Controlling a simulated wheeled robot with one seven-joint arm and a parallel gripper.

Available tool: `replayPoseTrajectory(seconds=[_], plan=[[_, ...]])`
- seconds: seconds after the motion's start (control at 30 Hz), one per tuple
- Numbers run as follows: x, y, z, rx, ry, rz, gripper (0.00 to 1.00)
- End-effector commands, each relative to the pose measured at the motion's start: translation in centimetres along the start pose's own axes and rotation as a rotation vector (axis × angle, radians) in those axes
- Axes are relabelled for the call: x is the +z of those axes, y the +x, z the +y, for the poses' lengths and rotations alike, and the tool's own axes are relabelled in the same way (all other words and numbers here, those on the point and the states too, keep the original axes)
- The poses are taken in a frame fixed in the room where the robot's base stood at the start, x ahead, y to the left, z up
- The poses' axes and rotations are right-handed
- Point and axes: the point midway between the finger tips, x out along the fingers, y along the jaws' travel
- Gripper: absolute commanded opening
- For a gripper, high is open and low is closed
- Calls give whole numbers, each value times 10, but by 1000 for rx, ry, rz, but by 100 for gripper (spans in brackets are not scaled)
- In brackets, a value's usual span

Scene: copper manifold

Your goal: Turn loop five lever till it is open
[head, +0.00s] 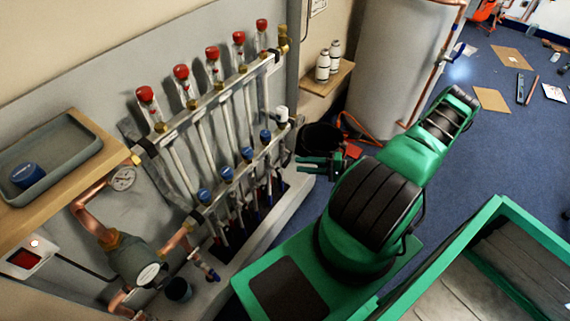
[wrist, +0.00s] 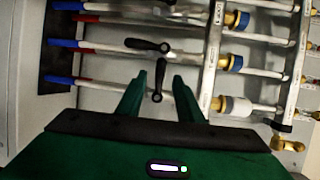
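The copper manifold's lower bar (head: 240,165) carries several blue caps and one white cap (head: 281,114) at its far right end. In the wrist view, the white cap (wrist: 234,106) sits on the pipe nearest my gripper. A black lever (wrist: 160,78) on that pipe, apparently loop five's, stands crosswise to the pipe. The neighbouring black lever (wrist: 147,45) lies along its pipe. My gripper (wrist: 159,80) is open, with one green finger on each side of the crosswise lever; I cannot tell whether they touch it. In the head view my gripper (head: 318,163) is beside the manifold's right end.
A black bucket (head: 320,137) and a white cylinder tank (head: 395,70) stand behind my gripper. A wooden shelf (head: 328,82) holds two white bottles. A brass elbow (wrist: 288,146) juts out at the bar's end. A green-rimmed bin (head: 440,255) is at lower right.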

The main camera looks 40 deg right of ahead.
Motion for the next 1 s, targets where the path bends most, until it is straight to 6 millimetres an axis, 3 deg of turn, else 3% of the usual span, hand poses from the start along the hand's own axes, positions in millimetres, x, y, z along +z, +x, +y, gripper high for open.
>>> replayPoseTrajectory(seconds=[0.2,0.4,0.87,1.0], plan=[[1,41,0,-2,0,-3,33],[1,66,-1,-1,-1,-3,33],[0,77,0,0,-1,-2,33],[0,77,0,0,-1,-1,0]])
